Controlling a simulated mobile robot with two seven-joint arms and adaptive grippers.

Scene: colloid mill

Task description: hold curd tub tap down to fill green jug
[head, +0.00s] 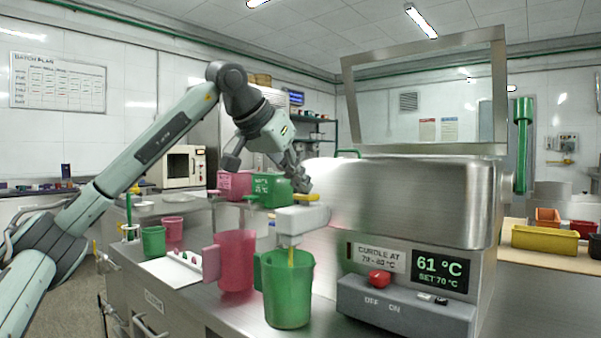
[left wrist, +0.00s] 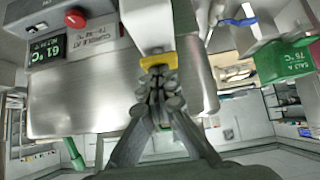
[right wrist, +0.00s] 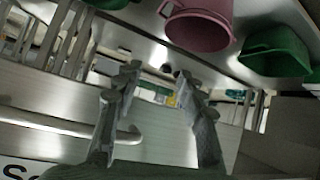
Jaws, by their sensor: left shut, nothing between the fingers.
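The steel tub (head: 400,195) has a display reading 61 °C, set 70 °C. Its pale spout block (head: 302,218) carries a yellow tap lever (head: 306,197), which also shows in the left wrist view (left wrist: 158,61). My left gripper (head: 301,184) is shut with its fingertips at the lever, seemingly touching it; nothing is between them. The green jug (head: 289,295) stands upright under the spout. A thin yellow streak runs from the spout into its mouth; its fill level is hidden. My right gripper (right wrist: 157,80) is open and empty, low near the counter's front.
A pink jug (head: 236,262) stands beside the green jug. Smaller green (head: 153,241) and pink (head: 172,231) cups stand farther left near a white board. Labelled pink (head: 234,184) and green (head: 268,186) containers sit behind. A drawer handle (right wrist: 65,125) is close to my right gripper.

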